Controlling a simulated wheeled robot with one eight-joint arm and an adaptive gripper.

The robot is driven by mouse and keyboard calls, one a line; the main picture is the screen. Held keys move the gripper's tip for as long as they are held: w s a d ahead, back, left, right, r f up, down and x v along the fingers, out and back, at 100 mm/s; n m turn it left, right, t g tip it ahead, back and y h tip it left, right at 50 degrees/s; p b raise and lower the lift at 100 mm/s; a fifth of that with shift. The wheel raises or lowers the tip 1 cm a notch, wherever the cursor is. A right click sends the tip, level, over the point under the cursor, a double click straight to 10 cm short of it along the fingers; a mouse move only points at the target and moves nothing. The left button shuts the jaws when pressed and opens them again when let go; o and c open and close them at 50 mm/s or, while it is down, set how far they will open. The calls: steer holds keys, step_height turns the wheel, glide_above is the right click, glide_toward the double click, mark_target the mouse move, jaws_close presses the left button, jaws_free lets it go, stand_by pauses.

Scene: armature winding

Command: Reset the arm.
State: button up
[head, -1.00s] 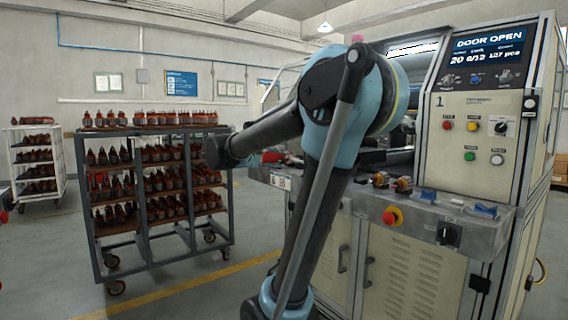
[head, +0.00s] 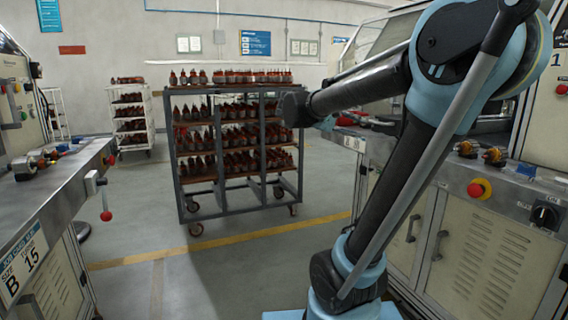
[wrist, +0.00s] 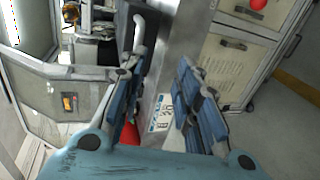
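My arm (head: 400,190) rises from its blue base at the lower middle of the head view. It bends at a high blue elbow joint at the upper right, and its dark forearm (head: 360,90) reaches left from there. The gripper end is mostly hidden behind the forearm's end in the head view. In the wrist view my gripper (wrist: 160,68) shows two fingers with blue pads, spread apart with a clear gap and nothing between them. Beyond the gap are a grey machine edge and a white label (wrist: 160,113).
A machine with cream doors (head: 475,240) stands close on the right, behind my arm. A wheeled rack (head: 185,150) of red-brown parts stands mid-floor, with a white rack (head: 130,122) behind. A bench (head: 55,190) with a red-knobbed lever is at left. Floor between is clear.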

steer(key=s+f+g+y, duration=0.1)
steer(key=s+f+y, duration=0.3)
steer(key=s+f, duration=0.6)
steer(key=s+a+f+m+y, duration=0.1)
steer(key=s+a+f+y, duration=0.2)
steer(key=f, duration=0.4)
steer(key=s+a+f+m+y, duration=0.1)
steer(key=s+a+f+y, duration=0.2)
steer(key=f, duration=0.5)
steer(key=s+a+f+m+g+y, duration=0.1)
steer(key=s+a+f+y, duration=0.3)
steer(key=s+a+f, duration=0.1)
step_height(320, 180, down, 2)
steer(key=shift+s+a+f, duration=0.15)
steer(key=shift+a+f, duration=0.05)
steer(key=shift+a, duration=0.45)
steer(key=shift+w+f, duration=0.2)
steer(key=shift+w, duration=0.25)
